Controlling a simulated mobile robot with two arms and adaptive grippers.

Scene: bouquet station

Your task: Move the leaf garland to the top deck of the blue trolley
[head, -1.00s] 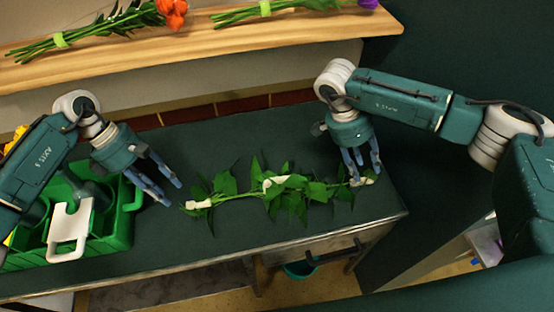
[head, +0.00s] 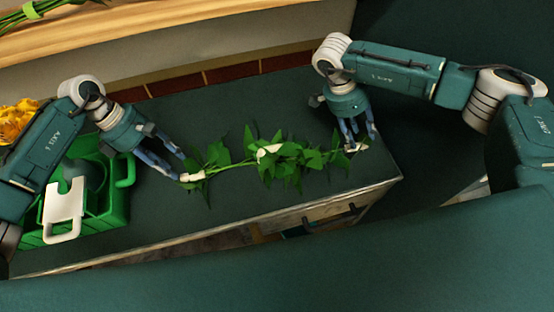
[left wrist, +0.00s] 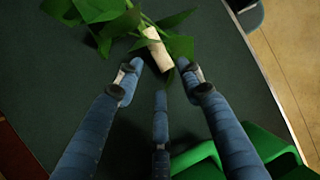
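The leaf garland (head: 288,157) lies on the dark green counter, with green leaves and white wraps at both ends and near its middle. My left gripper (head: 187,172) is at the garland's left end. In the left wrist view, its fingers (left wrist: 161,78) are spread and open around the white end wrap (left wrist: 157,48), with a gap on both sides. My right gripper (head: 359,144) points down at the right end wrap. Its fingers look apart there, with the wrap's end partly hidden. I do not see the blue trolley.
A wooden shelf (head: 150,15) runs above the counter (head: 230,105). The counter behind the garland is clear.

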